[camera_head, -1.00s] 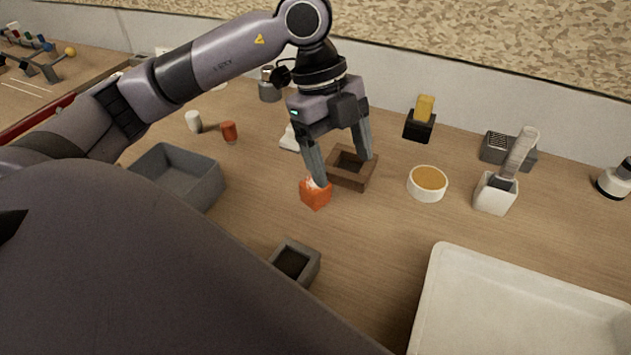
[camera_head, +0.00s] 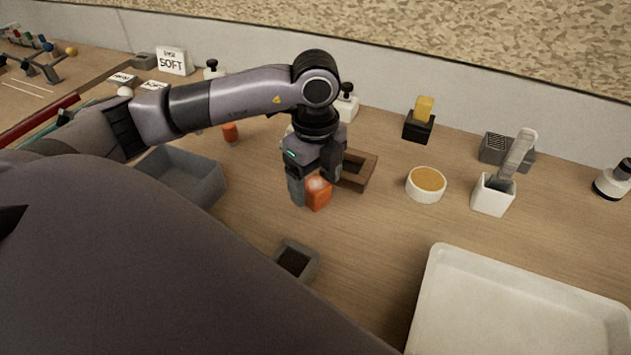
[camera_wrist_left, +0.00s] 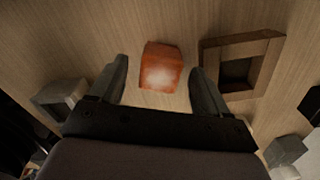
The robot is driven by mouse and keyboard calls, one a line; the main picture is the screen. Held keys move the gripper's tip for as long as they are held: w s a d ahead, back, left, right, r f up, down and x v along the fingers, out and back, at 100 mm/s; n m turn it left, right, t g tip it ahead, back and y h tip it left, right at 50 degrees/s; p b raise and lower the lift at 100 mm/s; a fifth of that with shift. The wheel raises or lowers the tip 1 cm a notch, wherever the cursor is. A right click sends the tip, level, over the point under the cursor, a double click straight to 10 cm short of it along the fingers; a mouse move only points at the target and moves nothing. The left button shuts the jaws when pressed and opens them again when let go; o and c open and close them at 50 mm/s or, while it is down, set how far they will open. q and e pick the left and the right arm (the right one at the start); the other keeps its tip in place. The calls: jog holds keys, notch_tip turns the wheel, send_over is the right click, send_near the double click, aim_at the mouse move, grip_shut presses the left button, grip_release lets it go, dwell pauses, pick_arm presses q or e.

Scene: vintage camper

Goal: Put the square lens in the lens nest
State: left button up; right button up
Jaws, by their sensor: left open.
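An orange-red block (camera_head: 319,197) with a whitish patch stands on the wooden counter; I take it for the square lens. My left gripper (camera_head: 315,186) points down over it, open, with a finger on either side. In the left wrist view the block (camera_wrist_left: 161,66) lies between the open fingertips (camera_wrist_left: 160,70), with visible gaps on both sides. A square brown frame with a recess (camera_head: 363,182), possibly the lens nest, lies just right of the block and is partly hidden by the gripper. It also shows in the left wrist view (camera_wrist_left: 262,44). My right gripper is not in view.
A small grey box (camera_head: 311,264) stands in front, and a grey bin (camera_head: 208,188) to the left. A white bowl (camera_head: 426,190), a white holder with a brush (camera_head: 492,197) and a large white tray (camera_head: 438,285) are to the right. The counter between them is clear.

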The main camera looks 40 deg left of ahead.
pick_arm(q)
jog(key=c, duration=1.2)
jog(key=shift+r, duration=0.1)
